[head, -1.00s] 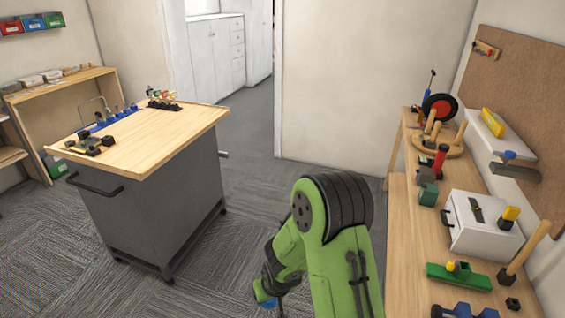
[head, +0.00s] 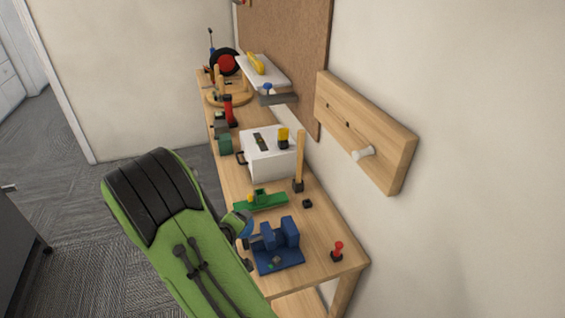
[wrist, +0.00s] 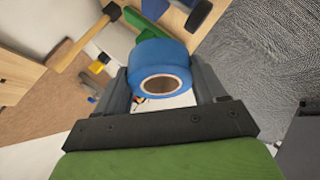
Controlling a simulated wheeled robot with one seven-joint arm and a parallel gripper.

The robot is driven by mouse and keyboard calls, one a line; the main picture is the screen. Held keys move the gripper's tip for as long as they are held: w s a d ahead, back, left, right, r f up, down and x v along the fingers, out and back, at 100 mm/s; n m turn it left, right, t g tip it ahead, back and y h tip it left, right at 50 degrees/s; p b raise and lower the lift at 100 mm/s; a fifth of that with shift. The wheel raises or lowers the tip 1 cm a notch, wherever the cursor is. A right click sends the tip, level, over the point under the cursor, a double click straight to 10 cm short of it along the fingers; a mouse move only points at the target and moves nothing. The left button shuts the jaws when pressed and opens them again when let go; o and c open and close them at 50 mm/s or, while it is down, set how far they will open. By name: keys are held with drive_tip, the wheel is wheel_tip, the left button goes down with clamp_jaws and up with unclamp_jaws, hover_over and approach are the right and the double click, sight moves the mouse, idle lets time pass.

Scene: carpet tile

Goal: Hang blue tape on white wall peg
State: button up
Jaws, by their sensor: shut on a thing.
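The blue tape (wrist: 155,56) is a thick ring with a brown core, held between the two fingers of my gripper (wrist: 160,84) in the wrist view. In the head view part of the tape (head: 246,222) shows beside my green arm, over the bench's left edge. My gripper (head: 248,240) is mostly hidden there. The white peg (head: 363,154) sticks out from a wooden board (head: 395,155) on the wall at right. The peg is bare, and the tape is apart from it, to its lower left.
The workbench (head: 325,262) below holds a blue vise (head: 278,250), a green plane (head: 262,201), a white box (head: 265,160), an upright hammer (head: 299,165) and a small red-handled tool (head: 337,251). The wall around the board is clear.

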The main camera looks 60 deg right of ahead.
drive_tip(key=s+d+r+m+g+h, duration=0.1)
drive_tip(key=s+d+r+g+h, duration=0.2)
drive_tip(key=s+d+r+h, duration=0.4)
drive_tip(key=m+g+b, duration=0.1)
drive_tip(key=m+g, duration=0.1)
drive_tip(key=g, duration=0.4)
approach(358, 159)
drive_tip(key=w+d, duration=0.1)
drive_tip(key=w, duration=0.4)
drive_tip(key=shift+s+d+r+h, duration=0.15)
drive_tip(key=shift+s+r+h, duration=0.05)
drive_tip(key=shift+r+h, duration=0.2)
drive_tip(key=shift+s+f, duration=0.1)
drive_tip(key=shift+s+d, duration=1.9)
drive_tip(key=shift+d, duration=0.3)
drive_tip(key=shift+s+d, duration=1.95)
drive_tip(key=shift+d, duration=0.25)
drive_tip(key=shift+f+b, duration=0.6)
drive_tip(key=shift+b, duration=0.05)
